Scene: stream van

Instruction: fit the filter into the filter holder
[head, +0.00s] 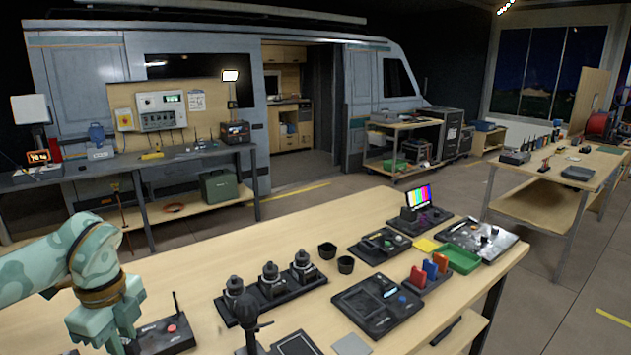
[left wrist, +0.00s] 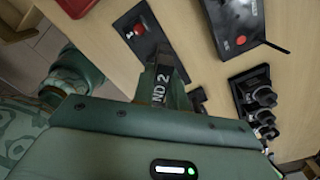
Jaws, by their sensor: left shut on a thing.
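My left gripper (head: 128,343) hangs low over the near left part of the front table, fingers pointing down. In the left wrist view it is shut on a dark piece lettered "ND 2", the filter (left wrist: 160,88), held between the fingers. In the head view the filter cannot be made out. A flat black plate with a red knob (left wrist: 142,35) lies just beyond the filter in the left wrist view. It may be the filter holder; I cannot tell for sure. My right gripper is in neither view.
A black box with an antenna and red button (head: 168,335) stands just right of my left gripper. Further right are a black rack of three lens-like pieces (head: 270,296), two black cups (head: 328,251) and a green tray (head: 460,262). Bare wood lies behind the rack.

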